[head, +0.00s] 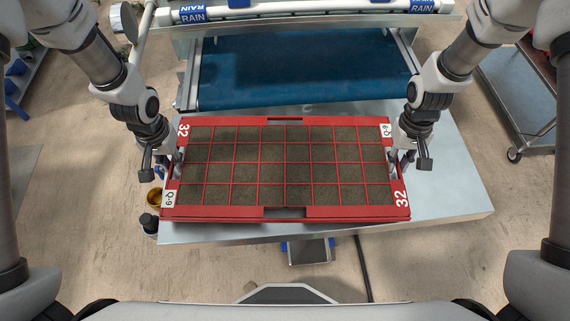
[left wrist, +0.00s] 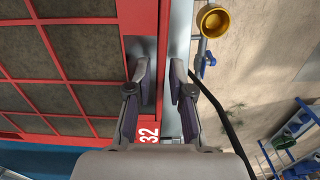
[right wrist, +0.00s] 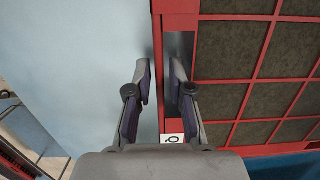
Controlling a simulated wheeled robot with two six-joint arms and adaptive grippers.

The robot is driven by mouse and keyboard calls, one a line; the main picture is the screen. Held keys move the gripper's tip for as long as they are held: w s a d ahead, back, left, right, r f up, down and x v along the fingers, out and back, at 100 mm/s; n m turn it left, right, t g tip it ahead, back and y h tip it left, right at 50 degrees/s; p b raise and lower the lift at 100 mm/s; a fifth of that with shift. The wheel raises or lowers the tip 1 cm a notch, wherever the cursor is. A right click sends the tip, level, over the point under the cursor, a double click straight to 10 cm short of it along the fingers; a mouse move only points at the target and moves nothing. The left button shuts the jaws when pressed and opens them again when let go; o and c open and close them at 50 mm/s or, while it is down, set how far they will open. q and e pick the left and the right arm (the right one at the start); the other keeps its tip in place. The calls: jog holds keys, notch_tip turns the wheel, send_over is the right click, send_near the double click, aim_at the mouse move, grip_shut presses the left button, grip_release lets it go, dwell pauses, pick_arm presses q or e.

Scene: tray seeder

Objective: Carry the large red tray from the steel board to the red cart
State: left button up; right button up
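The large red tray (head: 285,213), a grid of dark soil cells marked 32 and Q-9, lies on the steel board (head: 450,195). My left gripper (head: 178,162) is at the tray's left end. In the left wrist view (left wrist: 161,85) its fingers stand apart, one on each side of the red end wall. My right gripper (head: 394,160) is at the right end. In the right wrist view (right wrist: 160,85) its fingers also straddle the end wall, with a gap visible. The red cart (head: 535,65) stands at the upper right, partly cut off.
A blue conveyor belt (head: 300,70) lies behind the tray under a RAIN bar. A yellow cup (head: 154,196) and a dark bottle-like part (head: 149,222) are beside the board's left edge. Open floor (head: 465,130) lies between board and cart.

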pick_arm(q)
grip_shut()
pick_arm(e)
grip_shut()
pick_arm(q)
jog(key=shift+r, duration=0.15)
pick_arm(e)
jog(key=shift+r, duration=0.15)
